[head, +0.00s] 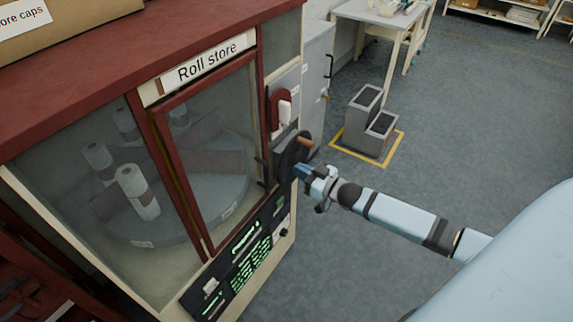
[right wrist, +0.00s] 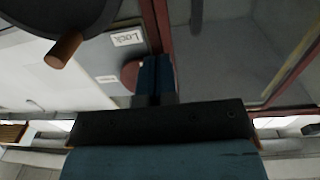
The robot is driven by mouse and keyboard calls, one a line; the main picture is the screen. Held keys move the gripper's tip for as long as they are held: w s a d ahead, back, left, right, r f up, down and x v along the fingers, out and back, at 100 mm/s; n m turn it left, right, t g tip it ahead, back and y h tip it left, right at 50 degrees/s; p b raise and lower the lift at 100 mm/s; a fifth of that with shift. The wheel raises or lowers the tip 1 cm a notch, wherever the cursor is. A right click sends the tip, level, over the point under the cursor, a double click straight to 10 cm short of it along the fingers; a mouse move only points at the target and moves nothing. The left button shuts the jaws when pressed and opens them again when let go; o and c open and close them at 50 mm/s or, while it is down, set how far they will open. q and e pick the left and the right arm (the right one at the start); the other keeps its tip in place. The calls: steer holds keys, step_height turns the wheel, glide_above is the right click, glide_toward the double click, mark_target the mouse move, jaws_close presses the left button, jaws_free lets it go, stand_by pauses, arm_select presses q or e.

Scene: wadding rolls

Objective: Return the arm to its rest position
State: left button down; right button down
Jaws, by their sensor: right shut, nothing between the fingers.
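My right arm reaches in from the right in the head view. Its gripper (head: 303,171) is shut and empty, close to the dark handwheel (head: 290,155) with a wooden knob on the front of the roll store. I cannot tell in the head view whether it touches the wheel. In the right wrist view the shut blue fingers (right wrist: 154,78) point at the cabinet front, and the wheel's wooden knob (right wrist: 66,50) is apart from them at the upper left. My left gripper is not in view.
The roll store's glass door (head: 213,150) looks shut, with white rolls (head: 137,190) on a round turntable behind the glass. A lit panel (head: 245,260) is below. A grey step stool (head: 368,122) stands behind on a yellow-outlined floor patch. The floor at right is clear.

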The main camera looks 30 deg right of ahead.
steer(key=v, duration=0.3)
steer(key=shift+s+d, duration=0.1)
steer(key=s+a+f+g+h+p, duration=0.1)
steer(key=s+a+f+g, duration=0.2)
steer(key=s+a, duration=0.7)
steer(key=s+a+f+m+g+h+p, duration=0.1)
steer(key=s+a+f+g+h+p, duration=0.1)
steer(key=s+a, duration=0.8)
step_height(320, 180, down, 2)
steer(key=shift+s+f+g, duration=0.1)
steer(key=shift+s+g, duration=0.4)
steer(key=shift+s, duration=0.2)
steer(key=shift+a, duration=0.1)
